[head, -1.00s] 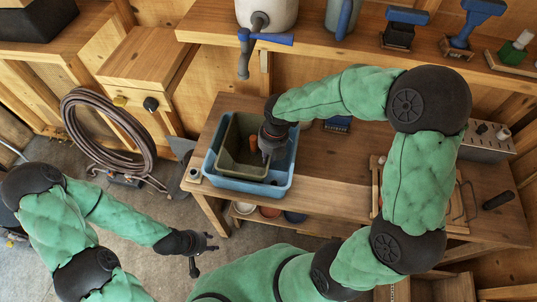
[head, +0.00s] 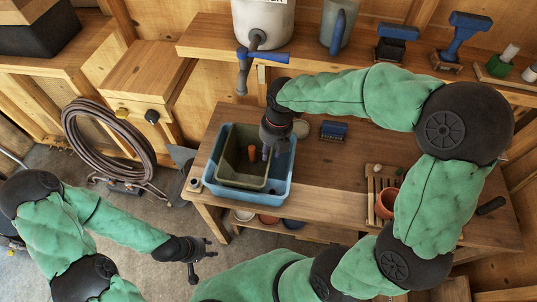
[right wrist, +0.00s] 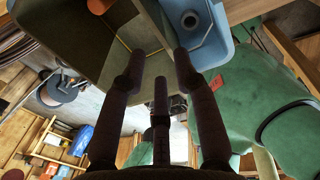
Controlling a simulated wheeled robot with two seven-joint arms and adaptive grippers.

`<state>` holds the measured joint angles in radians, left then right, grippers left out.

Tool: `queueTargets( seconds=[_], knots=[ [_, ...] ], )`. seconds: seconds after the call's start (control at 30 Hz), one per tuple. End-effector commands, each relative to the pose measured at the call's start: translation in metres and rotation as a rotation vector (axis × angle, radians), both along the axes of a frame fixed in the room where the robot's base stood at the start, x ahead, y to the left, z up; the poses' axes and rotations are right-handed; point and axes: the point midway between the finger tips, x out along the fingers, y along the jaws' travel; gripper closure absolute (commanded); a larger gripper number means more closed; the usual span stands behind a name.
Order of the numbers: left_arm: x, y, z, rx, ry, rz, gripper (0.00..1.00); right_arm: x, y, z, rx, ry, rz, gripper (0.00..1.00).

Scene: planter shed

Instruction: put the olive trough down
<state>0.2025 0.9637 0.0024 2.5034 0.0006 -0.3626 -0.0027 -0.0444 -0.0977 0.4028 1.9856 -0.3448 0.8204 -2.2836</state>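The olive trough (head: 238,181) sits inside the blue tub (head: 285,182) on the bench, with a small orange-brown item (head: 252,153) in it. In the right wrist view the trough (right wrist: 75,45) lies beside the tub's blue wall (right wrist: 218,50). My right gripper (head: 270,155) hangs over the trough's right rim. The trough's far right corner is partly hidden by that gripper. My left gripper (head: 204,260) is open and empty, low in front of the bench.
A slatted rack with a terracotta pot (head: 385,204) stands to the right on the bench (head: 325,175). A blue brush (head: 334,130) lies behind. Bench space right of the tub is clear.

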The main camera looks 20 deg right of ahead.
Motion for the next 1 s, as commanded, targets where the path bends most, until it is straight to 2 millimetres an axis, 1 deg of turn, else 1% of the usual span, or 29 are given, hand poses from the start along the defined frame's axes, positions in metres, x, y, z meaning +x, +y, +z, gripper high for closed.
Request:
queueTargets(
  seconds=[0.03,0.1,0.23,1.0],
  knots=[
    [0.000,0.000,0.003,0.000,0.000,0.000,0.60,0.000,-0.001,0.009,0.000,-0.001,0.000,0.69],
    [0.000,0.000,0.005,0.000,0.000,0.000,0.60,0.000,-0.002,0.016,0.001,-0.003,-0.001,0.69],
    [0.000,0.000,0.006,0.000,0.000,0.000,0.60,-0.002,-0.002,0.023,0.000,0.000,-0.001,0.69],
    [0.000,0.000,0.006,0.000,0.000,0.000,0.60,-0.002,-0.003,0.024,0.000,0.000,0.000,0.69]
  ],
)
